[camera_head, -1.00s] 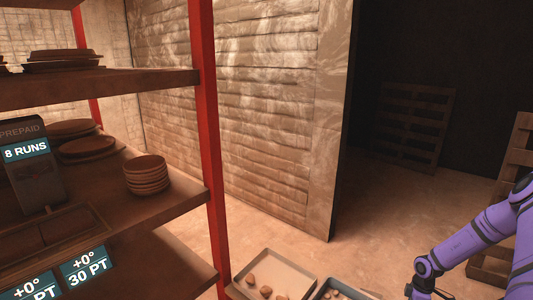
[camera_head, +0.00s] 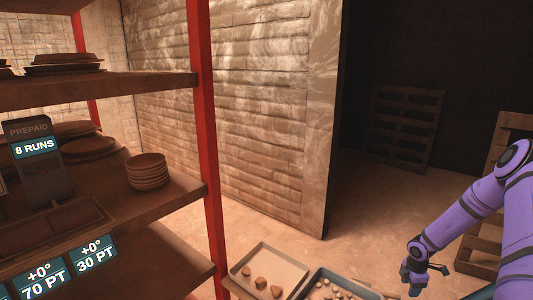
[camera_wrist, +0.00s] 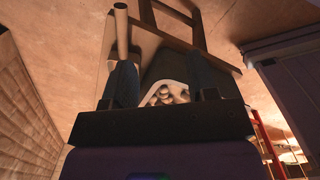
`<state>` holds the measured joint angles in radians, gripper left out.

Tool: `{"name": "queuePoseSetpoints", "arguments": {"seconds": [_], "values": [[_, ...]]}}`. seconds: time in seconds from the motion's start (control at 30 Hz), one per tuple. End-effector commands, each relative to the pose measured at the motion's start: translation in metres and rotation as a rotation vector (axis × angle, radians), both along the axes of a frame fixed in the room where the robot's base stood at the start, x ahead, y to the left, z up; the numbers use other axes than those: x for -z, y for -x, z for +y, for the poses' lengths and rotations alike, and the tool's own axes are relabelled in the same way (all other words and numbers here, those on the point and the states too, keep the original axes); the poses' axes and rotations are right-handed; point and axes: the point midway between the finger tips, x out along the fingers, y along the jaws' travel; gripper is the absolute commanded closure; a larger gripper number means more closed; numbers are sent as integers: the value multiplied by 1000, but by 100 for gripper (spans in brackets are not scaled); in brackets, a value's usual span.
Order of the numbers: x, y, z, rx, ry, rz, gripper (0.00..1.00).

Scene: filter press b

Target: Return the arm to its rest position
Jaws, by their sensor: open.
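My purple arm (camera_head: 478,205) is bent at the right of the head view, its elbow high and its forearm sloping down to the left. My gripper (camera_head: 411,287) hangs at its lower end, small and dark, over the floor right of the trays. In the wrist view my gripper (camera_wrist: 163,75) has its two dark fingers spread apart. Nothing is held between them. Beyond the fingers, a pale tray with rounded pieces (camera_wrist: 166,94) shows in the gap.
A red-posted shelf rack (camera_head: 206,150) with stacked brown dishes (camera_head: 147,171) fills the left. A beige tray (camera_head: 290,264) and a blue-grey tray (camera_head: 318,270) sit low in front. Wooden pallets (camera_head: 405,127) lean at the back right. A brick wall (camera_head: 250,100) stands behind the rack.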

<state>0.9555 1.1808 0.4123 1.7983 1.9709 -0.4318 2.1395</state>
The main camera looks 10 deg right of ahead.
Motion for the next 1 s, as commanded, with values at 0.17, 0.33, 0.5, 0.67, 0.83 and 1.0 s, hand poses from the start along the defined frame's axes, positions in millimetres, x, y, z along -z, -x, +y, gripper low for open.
{"name": "queuePoseSetpoints", "arguments": {"seconds": [0.17, 0.33, 0.5, 0.67, 0.83, 1.0], "values": [[-52, -32, -1, -260, 89, -87, 47], [-124, -71, 11, -629, 213, -185, 47], [-196, -100, 38, -1008, 338, -257, 47], [-265, -118, 74, -1372, 461, -303, 47], [-333, -122, 120, -1758, 594, -325, 47], [-395, -111, 171, -2138, 727, -319, 47]]}}
